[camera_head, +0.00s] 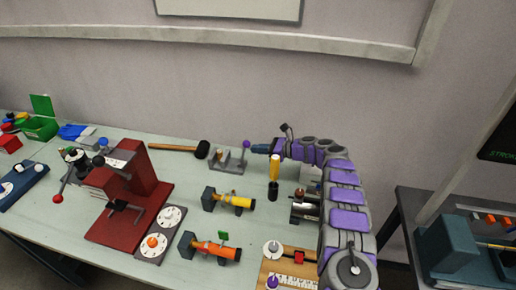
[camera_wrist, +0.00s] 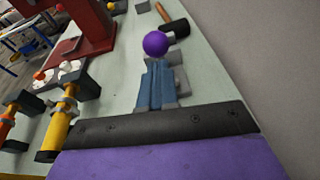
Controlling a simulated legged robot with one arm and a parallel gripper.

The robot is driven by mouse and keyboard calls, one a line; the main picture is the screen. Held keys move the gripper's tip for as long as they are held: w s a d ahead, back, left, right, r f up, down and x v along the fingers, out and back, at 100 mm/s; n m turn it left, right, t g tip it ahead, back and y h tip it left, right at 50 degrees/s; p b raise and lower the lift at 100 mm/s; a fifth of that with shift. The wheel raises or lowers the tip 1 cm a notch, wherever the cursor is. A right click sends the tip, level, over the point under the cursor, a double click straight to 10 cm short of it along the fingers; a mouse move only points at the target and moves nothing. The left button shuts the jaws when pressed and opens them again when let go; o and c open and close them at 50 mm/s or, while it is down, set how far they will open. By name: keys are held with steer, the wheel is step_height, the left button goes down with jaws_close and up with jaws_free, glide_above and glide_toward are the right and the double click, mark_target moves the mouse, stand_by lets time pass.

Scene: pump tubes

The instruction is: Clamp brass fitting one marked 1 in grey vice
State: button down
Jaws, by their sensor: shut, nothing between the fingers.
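The grey vice (camera_head: 226,162) stands at the back of the table, with a purple ball (camera_head: 246,144) on its handle at the right end. A small brass-coloured piece (camera_head: 219,154) shows at the vice's left part, perhaps the fitting; no mark is readable, and I cannot tell if it is clamped. My gripper (camera_head: 256,148) is just right of the purple ball. In the wrist view, my gripper's blue fingers (camera_wrist: 156,84) are together and empty, just short of the purple ball (camera_wrist: 155,43). The fingers and ball hide much of the vice there.
A black-headed mallet (camera_head: 202,149) lies left of the vice. A red press (camera_head: 132,205) stands farther left. A yellow pump tube (camera_head: 237,201) and an orange one (camera_head: 213,249) lie in front. A yellow-handled tool (camera_head: 274,168) stands upright below my arm. The wall is close behind.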

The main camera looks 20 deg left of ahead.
steer(key=d+r+p, duration=0.5)
steer(key=d+r, duration=0.1)
steer(key=d, duration=0.1)
steer(key=s+d+r+n+g+h, duration=0.1)
steer(key=s+d+r+n+h, duration=0.3)
steer(key=s, duration=0.4)
steer(key=s+d+r+n+h, duration=0.1)
steer(key=s+d+r+n, duration=0.2)
steer(key=s+r, duration=0.45)
steer(key=s+d+r+n+g+h, duration=0.1)
steer(key=s+d+r+n+h, duration=0.25)
steer(key=s, duration=0.65)
steer(key=s+d+n+h, duration=0.2)
steer(key=s+d, duration=0.4)
steer(key=s, duration=0.4)
steer(key=s+d+f+n+h, duration=0.1)
steer(key=s+d+n+h, duration=0.1)
steer(key=s+d, duration=0.5)
steer(key=s+d+n+h, duration=0.2)
steer(key=s+d+n, duration=0.2)
steer(key=s, duration=0.9)
steer(key=shift+s+d+f+h, duration=0.25)
steer(key=shift+s+d+h, duration=0.1)
steer(key=shift+d, duration=0.85)
steer(key=shift+w+n, duration=0.1)
steer(key=shift+n, duration=0.15)
